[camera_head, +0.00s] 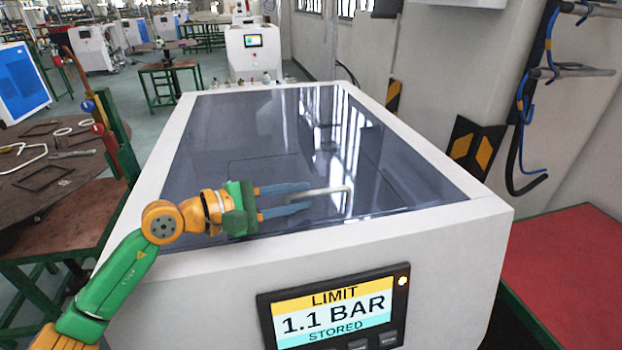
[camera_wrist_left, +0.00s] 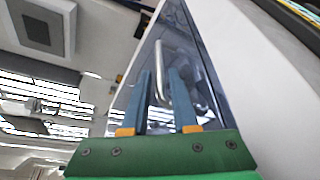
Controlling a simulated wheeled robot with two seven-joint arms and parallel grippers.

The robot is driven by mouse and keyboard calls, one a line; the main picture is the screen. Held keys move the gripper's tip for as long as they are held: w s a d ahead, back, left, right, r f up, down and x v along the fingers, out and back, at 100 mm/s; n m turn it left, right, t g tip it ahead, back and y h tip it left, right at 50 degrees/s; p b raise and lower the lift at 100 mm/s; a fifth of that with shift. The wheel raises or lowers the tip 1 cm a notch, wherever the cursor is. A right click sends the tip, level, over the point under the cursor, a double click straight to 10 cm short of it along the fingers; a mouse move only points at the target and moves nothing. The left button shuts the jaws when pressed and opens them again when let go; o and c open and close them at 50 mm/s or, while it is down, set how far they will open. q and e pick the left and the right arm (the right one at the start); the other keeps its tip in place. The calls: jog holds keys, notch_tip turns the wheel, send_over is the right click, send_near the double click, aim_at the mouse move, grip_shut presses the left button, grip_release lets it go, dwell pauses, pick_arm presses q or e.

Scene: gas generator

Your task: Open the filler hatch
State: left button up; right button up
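The filler hatch is a dark, glossy panel (camera_head: 250,130) set in the top of a white cabinet. It looks flat and closed. A pale bar handle (camera_head: 335,191) lies near its front edge; it also shows in the left wrist view (camera_wrist_left: 158,60). My left gripper (camera_head: 309,196) is open over the front of the panel, its blue fingers pointing right. The handle's near end appears between the two fingers, with gaps on both sides in the left wrist view. I cannot tell how high the fingers are relative to the bar. My right gripper is not in view.
A display (camera_head: 333,308) on the cabinet front reads "LIMIT 1.1 BAR STORED". A red-topped table (camera_head: 570,270) stands right. Blue hoses (camera_head: 524,100) hang on the right wall. The space above the panel is clear.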

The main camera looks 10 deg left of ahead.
aim_at(311, 193)
pick_arm(q)
jog(key=p+x, duration=0.1)
jog(key=x, duration=0.3)
jog(key=shift+s+r, duration=0.1)
jog(key=shift+r, duration=0.05)
jog(key=shift+a, duration=0.15)
grip_shut()
dwell(1.0)
